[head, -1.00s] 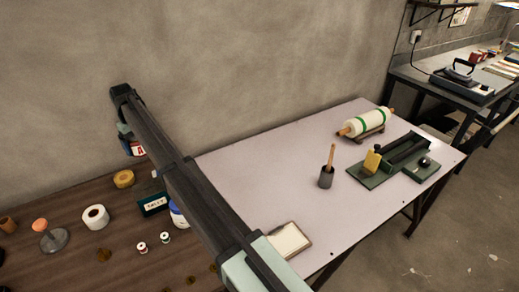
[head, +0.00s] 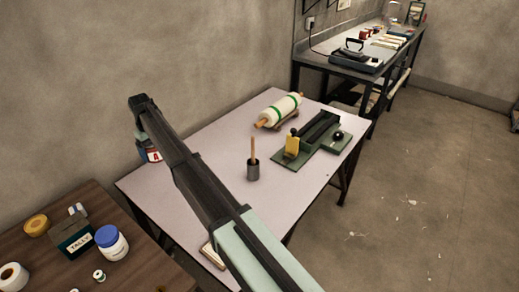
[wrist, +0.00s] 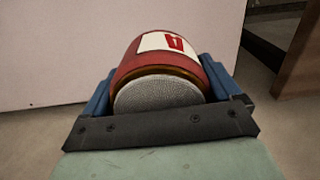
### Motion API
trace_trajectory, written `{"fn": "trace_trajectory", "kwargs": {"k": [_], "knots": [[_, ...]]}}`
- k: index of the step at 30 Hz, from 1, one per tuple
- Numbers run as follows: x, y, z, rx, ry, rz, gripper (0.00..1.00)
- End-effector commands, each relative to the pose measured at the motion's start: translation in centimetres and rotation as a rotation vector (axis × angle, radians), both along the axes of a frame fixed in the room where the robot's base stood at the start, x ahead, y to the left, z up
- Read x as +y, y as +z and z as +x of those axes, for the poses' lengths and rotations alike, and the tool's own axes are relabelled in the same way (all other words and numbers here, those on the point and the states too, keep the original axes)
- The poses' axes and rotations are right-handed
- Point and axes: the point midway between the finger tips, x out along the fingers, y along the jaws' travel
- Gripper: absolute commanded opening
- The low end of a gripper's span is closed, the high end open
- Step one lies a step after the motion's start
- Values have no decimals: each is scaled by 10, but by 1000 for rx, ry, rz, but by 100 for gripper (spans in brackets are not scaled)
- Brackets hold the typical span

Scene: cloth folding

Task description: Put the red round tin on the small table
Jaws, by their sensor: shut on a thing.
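My gripper (wrist: 158,82) is shut on the red round tin (wrist: 133,64), with one blue finger on each side. The tin has a white label with a red letter, and its grey, textured round end faces the wrist camera. In the head view the tin (head: 154,156) shows only in part below the end of my arm, with much of it and the gripper hidden. It appears near the back left side of the pale-topped table (head: 222,135), which looks like the small table. I cannot tell its height over the top.
A brown table (head: 135,262) with several items stands left.

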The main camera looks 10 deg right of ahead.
Motion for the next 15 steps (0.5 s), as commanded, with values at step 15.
{"fn": "trace_trajectory", "kwargs": {"k": [15], "knots": [[-47, -13, -26, -1, 295, 1, 36]]}}
